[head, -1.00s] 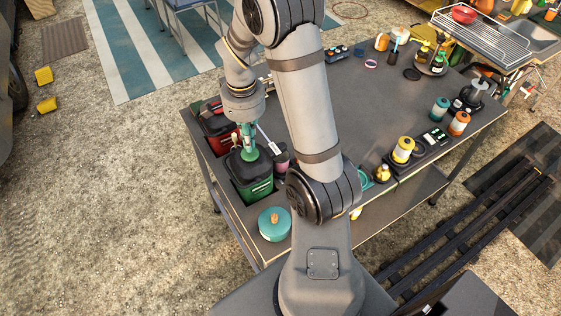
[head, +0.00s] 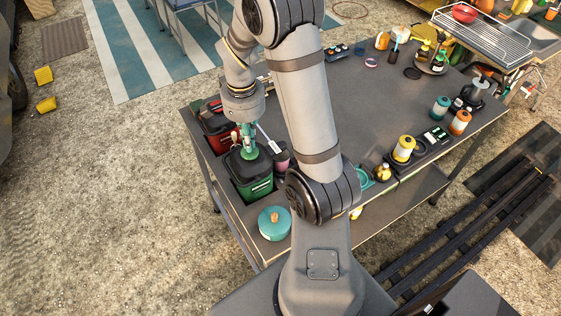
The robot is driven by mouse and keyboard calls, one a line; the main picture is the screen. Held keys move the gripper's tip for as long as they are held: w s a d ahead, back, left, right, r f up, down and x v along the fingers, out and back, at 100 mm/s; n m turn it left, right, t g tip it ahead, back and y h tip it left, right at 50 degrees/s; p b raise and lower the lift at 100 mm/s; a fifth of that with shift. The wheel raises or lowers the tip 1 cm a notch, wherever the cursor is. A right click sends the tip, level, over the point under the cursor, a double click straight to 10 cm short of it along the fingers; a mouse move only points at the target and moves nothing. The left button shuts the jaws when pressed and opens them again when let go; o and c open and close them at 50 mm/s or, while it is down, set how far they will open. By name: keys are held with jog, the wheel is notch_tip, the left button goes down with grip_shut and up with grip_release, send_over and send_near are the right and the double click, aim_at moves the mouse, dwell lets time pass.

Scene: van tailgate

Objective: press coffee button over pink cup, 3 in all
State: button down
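A pink cup (head: 282,158) stands close to the right side of a dark green and black machine (head: 257,188) at the left end of the table. It is small and partly hidden by a light, tilted label-like piece (head: 273,146) and by my arm. My gripper (head: 248,151) points down over the black top of the green machine, left of the pink cup. A green round part shows at its tips; I cannot tell whether it touches the machine. Its fingers are too small to tell open from shut. I cannot make out the coffee button.
A red and black machine (head: 221,136) stands behind the green one. A teal lidded pot (head: 274,223) is at the table's front left corner. Bottles, a yellow-labelled jar (head: 403,149) and a dark tray (head: 434,140) stand to the right. The table's middle (head: 385,95) is clear.

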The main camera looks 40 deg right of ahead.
jog(key=shift+f+b, duration=1.45)
jog(key=shift+f, duration=0.05)
jog(key=shift+r, duration=0.2)
jog(key=shift+r+p, duration=1.45)
jog(key=shift+r, duration=0.25)
jog(key=shift+f, duration=0.15)
